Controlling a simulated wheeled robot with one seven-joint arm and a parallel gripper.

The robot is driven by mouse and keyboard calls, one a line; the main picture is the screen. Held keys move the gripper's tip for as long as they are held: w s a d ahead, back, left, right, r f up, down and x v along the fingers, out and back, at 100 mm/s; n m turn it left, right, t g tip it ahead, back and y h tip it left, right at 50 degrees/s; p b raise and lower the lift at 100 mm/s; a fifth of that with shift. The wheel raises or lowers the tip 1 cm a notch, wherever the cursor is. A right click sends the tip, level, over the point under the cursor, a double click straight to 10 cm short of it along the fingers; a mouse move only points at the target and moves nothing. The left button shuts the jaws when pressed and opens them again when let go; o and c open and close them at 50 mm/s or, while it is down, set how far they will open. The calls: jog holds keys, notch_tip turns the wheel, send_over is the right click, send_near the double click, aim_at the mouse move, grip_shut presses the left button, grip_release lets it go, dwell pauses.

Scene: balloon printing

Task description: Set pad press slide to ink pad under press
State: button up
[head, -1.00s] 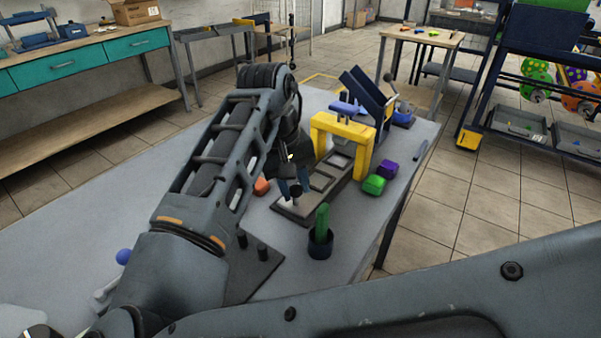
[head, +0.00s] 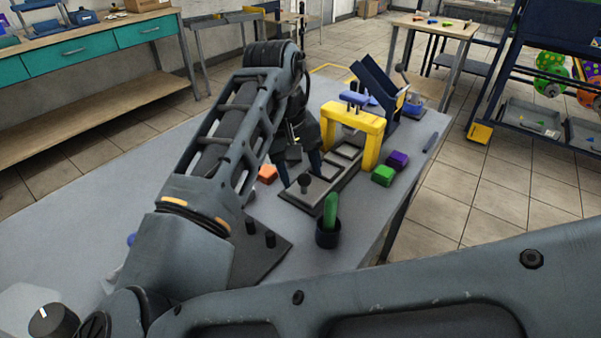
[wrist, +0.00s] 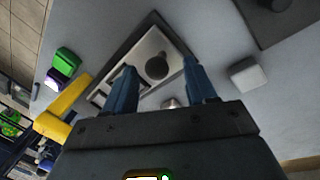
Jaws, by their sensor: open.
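The pad press has a yellow arch (head: 352,122) with a blue press head (head: 357,99) on top. A long slide (head: 325,188) with square recesses runs through the arch, and its near end carries a dark round knob (head: 305,181). In the wrist view the knob (wrist: 157,67) stands on the light slide plate between my two blue fingers, with a gap on both sides. My gripper (wrist: 163,85) is open and empty, above the near end of the slide. In the head view my arm partly hides it.
An orange block (head: 267,174) lies left of the slide. Green (head: 384,175) and purple (head: 398,159) blocks lie right of it. A dark cup (head: 328,236) with a green stick stands in front. A dark plate with black pegs (head: 262,238) lies nearer me.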

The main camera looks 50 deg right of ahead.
notch_tip(320, 180, up, 6)
jog(key=a, duration=0.1)
jog(key=shift+w+r, duration=0.15)
jog(key=shift+w, duration=0.15)
jog(key=shift+s, duration=0.1)
dwell(0.4)
